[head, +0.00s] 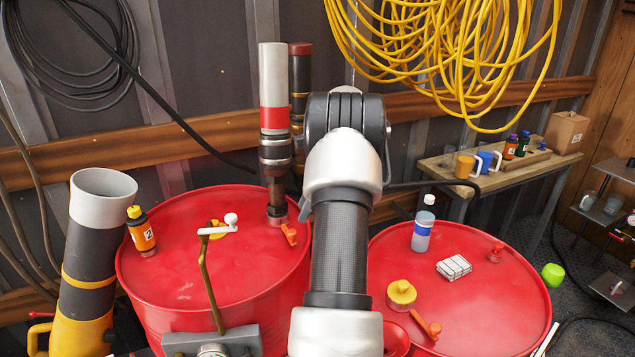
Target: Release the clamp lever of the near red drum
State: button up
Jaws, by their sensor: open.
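Two red drums stand side by side, a left drum (180,285) and a right drum (480,330); I cannot tell for certain which the task calls near. On the left drum, a small orange-red lever (290,233) sits beside the foot of an upright white, red and grey tube (273,90) in the lid. On the right drum, another orange-red lever (428,326) lies beside a yellow cap (401,293). My arm rises between the drums and hides part of their inner edges. My gripper does not show.
An orange bottle (141,233) stands at the left drum's rim. A bent crank with a white handle (220,228) rises in front. A clear blue-labelled bottle (423,232) and a white pack (453,267) stand on the right drum. Yellow cable (460,50) hangs behind.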

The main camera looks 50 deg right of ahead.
jog(key=v, duration=0.9)
jog(key=shift+d+r, duration=0.15)
jog(key=shift+r, duration=0.05)
jog(key=shift+s, duration=0.1)
